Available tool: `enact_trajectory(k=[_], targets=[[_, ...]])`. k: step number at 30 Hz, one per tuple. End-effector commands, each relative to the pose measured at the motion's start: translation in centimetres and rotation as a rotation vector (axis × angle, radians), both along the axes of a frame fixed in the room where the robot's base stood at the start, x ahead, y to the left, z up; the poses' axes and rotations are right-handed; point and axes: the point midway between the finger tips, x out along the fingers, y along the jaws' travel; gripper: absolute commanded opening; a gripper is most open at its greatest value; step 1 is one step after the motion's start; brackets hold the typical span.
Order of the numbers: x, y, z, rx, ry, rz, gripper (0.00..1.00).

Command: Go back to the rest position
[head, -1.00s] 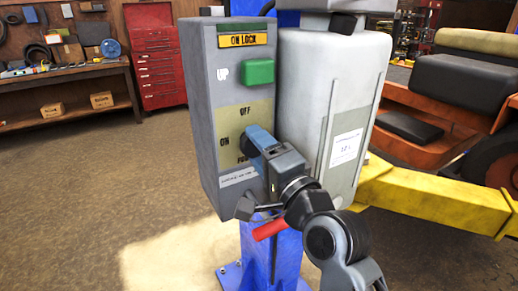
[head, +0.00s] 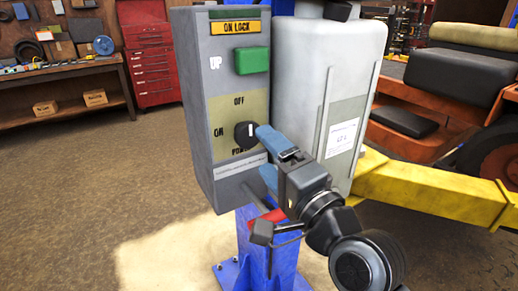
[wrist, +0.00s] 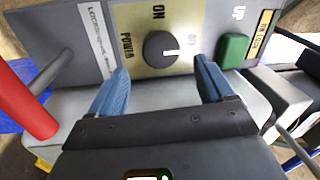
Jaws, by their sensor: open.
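The grey control box (head: 205,110) stands upright at the centre of the head view. Its black power knob (head: 245,135) has its white mark pointing up toward OFF; the knob also shows in the wrist view (wrist: 160,50), with the mark toward OFF. A green UP button (head: 252,60) sits above it. My gripper (head: 264,153) is to the right of and below the knob, with its blue fingers apart. In the wrist view my gripper (wrist: 160,78) is open and empty, with the knob beyond the gap between its fingertips, apart from them.
A lever with a red grip (wrist: 28,100) sticks out close to my gripper, below the box. A white tank (head: 325,90) stands right beside the box, on a blue post (head: 255,255). A yellow lift arm (head: 440,195) extends right. Floor at left is clear.

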Motion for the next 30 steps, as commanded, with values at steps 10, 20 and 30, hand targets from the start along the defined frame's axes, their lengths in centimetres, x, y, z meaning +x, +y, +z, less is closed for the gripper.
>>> enact_trajectory(k=[10,20,30], targets=[[-1.9,-1.2,-0.3,0.001,-0.001,0.0,0.81],[-2.4,-2.1,-1.6,-0.027,0.0,-0.025,0.81],[-9.9,-9.9,-11.3,-0.331,-0.021,-0.237,0.81]])
